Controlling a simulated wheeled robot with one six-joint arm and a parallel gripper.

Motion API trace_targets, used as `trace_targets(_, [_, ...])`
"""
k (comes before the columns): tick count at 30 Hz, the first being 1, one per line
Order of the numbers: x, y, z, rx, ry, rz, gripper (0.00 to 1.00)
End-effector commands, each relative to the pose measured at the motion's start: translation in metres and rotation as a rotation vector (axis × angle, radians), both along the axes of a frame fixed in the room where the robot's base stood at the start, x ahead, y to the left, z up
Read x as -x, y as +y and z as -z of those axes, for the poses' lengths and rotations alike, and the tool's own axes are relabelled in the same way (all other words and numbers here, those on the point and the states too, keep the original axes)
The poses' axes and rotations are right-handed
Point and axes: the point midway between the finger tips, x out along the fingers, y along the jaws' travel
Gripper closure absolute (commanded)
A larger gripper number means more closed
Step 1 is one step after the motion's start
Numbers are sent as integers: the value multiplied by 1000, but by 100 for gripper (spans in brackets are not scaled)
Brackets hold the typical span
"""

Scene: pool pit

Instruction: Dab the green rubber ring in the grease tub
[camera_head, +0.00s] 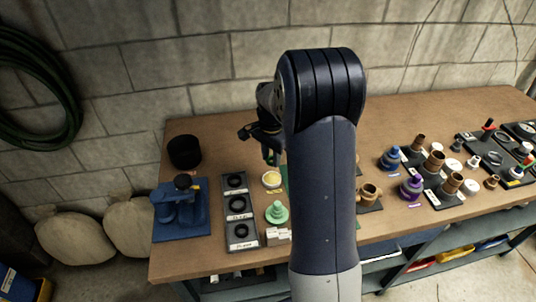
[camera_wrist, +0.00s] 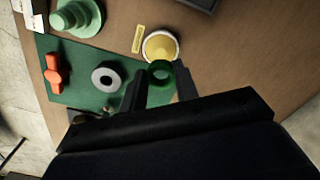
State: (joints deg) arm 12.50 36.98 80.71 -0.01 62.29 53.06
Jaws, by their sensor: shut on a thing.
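My gripper (camera_wrist: 160,82) is shut on the green rubber ring (camera_wrist: 160,72), which sits between the two fingertips. The grease tub (camera_wrist: 160,44), a small round white tub with yellow grease, is right beyond the ring in the wrist view. The ring overlaps the tub's near edge there, and I cannot tell whether they touch. In the head view the tub (camera_head: 272,178) stands on the bench, with my gripper (camera_head: 267,146) above and behind it. The ring shows there only as a bit of green at the fingertips.
A green stepped part (camera_wrist: 76,17), a grey ring (camera_wrist: 105,79) and a red-orange tool (camera_wrist: 53,73) lie near the tub. A tray of black rings (camera_head: 240,213), a blue press (camera_head: 180,208) and a black cup (camera_head: 184,151) stand left. Several valve parts crowd the right.

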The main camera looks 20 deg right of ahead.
Motion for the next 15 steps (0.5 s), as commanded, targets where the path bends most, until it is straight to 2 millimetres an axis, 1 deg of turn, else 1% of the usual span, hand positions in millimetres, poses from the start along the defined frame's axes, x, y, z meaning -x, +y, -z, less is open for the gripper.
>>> trace_targets(1, [0, 0, 6, 0, 1, 0, 89])
trace_targets(15, [0, 0, 52, 0, 1, -1, 89])
